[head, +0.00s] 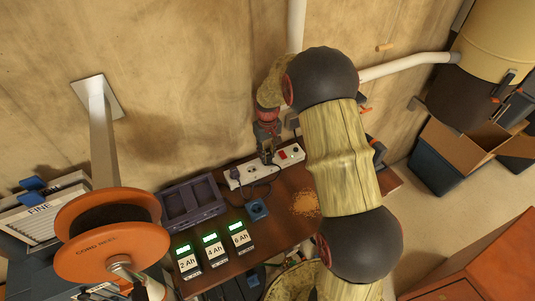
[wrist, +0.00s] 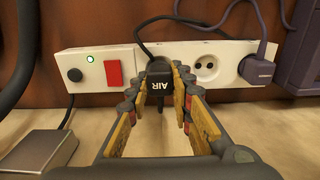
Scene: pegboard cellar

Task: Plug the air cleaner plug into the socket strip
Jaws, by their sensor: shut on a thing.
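My gripper (head: 268,152) is at the socket strip (head: 260,169) on the bench by the wall. In the wrist view my gripper (wrist: 160,88) is shut on a black plug marked AIR (wrist: 159,85), held between the fingertips. A black cable runs from the plug up and to the right. The white socket strip (wrist: 85,77) lies behind the plug, with a red switch (wrist: 113,73), a black knob and a lit green light. An open round socket (wrist: 206,68) shows right of the plug. I cannot tell whether the plug touches the strip; it hides what is behind it.
A purple plug (wrist: 258,68) sits in the strip's right end. A grey box (wrist: 40,153) lies at lower left in the wrist view. On the bench are a blue block (head: 257,210), wood shavings (head: 305,203) and labelled battery packs (head: 213,247). An orange reel (head: 110,235) stands left.

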